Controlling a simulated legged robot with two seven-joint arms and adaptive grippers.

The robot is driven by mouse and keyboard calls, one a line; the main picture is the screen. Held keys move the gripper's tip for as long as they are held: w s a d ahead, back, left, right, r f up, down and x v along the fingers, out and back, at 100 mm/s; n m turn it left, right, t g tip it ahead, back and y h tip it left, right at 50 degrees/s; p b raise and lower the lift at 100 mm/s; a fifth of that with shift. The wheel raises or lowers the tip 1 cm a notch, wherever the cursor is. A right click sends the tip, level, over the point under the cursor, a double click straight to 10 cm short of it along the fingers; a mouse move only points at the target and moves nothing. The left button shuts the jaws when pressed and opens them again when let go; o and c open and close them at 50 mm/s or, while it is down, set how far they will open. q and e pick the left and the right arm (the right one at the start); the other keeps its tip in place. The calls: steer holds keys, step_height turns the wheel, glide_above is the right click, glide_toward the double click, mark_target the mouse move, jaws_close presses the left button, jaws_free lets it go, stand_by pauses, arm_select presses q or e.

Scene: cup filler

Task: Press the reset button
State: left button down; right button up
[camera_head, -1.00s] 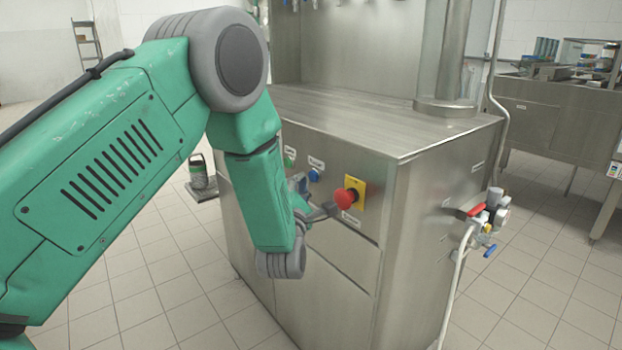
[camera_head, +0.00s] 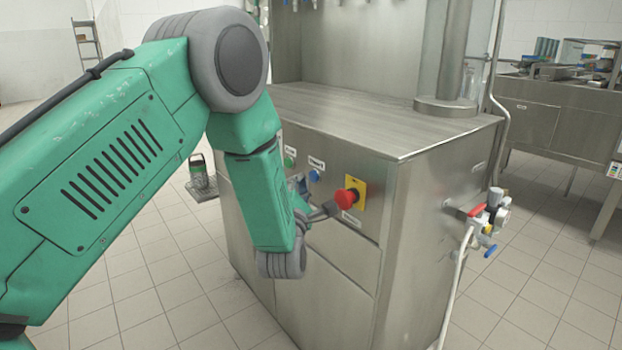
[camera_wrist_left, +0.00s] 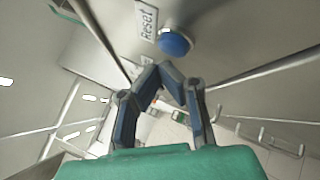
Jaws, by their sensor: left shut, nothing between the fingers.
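The blue reset button (camera_head: 314,175) is on the front panel of the steel machine (camera_head: 330,265), under a small label. In the left wrist view the blue button (camera_wrist_left: 175,43) sits beside a label reading "Reset", just beyond the fingertips. My left gripper (camera_wrist_left: 160,70) is shut with its fingertips together and nothing between them. In the head view the left gripper (camera_head: 322,211) is partly hidden by my green arm, close to the panel below the blue button. I cannot tell whether it touches the panel. My right gripper is not in view.
A red mushroom button on a yellow plate (camera_head: 355,191) is just right of the gripper. A green button (camera_head: 290,155) is left of the blue one. Valves with a hose (camera_head: 490,215) stick out from the machine's right side. The tiled floor in front is clear.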

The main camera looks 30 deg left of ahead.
arm_select(q)
steer(key=shift+w, duration=0.1)
steer(key=shift+w+d, duration=0.2)
steer(key=shift+w, duration=0.05)
steer(key=shift+w+d+r, duration=0.1)
steer(key=shift+w, duration=0.15)
stand_by(0.6)
steer(key=shift+s, duration=0.1)
steer(key=shift+s+a, duration=0.25)
steer(key=shift+s, duration=0.35)
steer(key=s+a, duration=0.2)
steer(key=s, duration=0.3)
steer(key=shift+s+a, duration=0.2)
steer(key=shift+s, duration=0.05)
stand_by(0.8)
